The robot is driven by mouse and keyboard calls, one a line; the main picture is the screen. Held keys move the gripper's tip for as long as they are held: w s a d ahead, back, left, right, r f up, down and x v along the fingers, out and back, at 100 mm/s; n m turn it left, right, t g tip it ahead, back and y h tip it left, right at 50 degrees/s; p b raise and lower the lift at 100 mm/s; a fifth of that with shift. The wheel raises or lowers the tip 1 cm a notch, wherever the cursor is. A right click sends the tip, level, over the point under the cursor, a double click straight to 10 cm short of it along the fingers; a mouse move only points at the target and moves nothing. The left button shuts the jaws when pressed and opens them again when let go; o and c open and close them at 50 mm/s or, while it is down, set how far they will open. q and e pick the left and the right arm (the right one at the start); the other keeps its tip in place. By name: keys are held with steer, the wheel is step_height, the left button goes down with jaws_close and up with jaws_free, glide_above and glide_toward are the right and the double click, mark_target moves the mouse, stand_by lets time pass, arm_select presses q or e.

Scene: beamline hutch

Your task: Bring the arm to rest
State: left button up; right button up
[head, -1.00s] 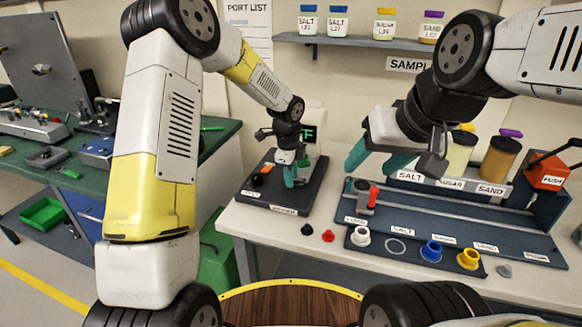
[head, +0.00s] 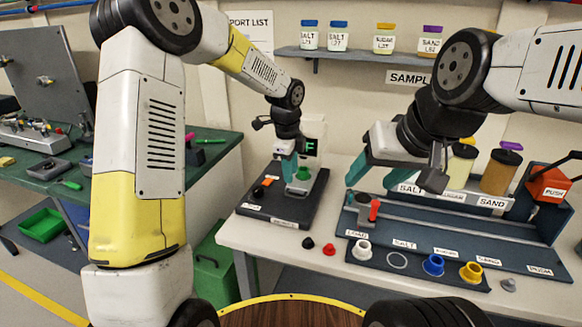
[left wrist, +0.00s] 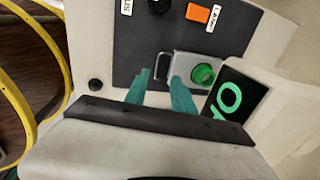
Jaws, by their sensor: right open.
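My left gripper (head: 289,168) is over the dark station board (head: 262,208) on the white bench, beside a green knob (head: 303,174) on a small grey block. In the left wrist view its teal fingers (left wrist: 160,92) stand apart with nothing seen between them. The green knob (left wrist: 203,74) and the block's handle (left wrist: 163,66) lie just beyond the fingertips. My right gripper (head: 372,170) is open and empty, above the back of the bench, left of the SALT label. Its arm comes in from the upper right.
A display (head: 311,146) stands behind the station board. Right of it is a dark rack with a red lever (head: 374,210) and white, blue and yellow rings (head: 433,265). Jars (head: 500,172) and an orange PUSH box (head: 549,185) stand behind. A green workbench (head: 212,150) is at left.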

arm_select(q)
steer(key=s+a+r+n+t, duration=0.2)
steer(key=s+a+r+n, duration=0.8)
steer(key=s+r, duration=0.35)
steer(key=s+a+r+n+t, duration=0.1)
steer(key=s+a+n, duration=0.1)
steer(key=s+n, duration=0.3)
steer(key=s+a+r+n+t+h, duration=0.1)
steer(key=s+a+n, duration=0.1)
steer(key=s+n, duration=0.4)
steer(key=s, duration=0.3)
steer(key=shift+s+r+h, duration=0.3)
steer(key=shift+s+r, duration=0.05)
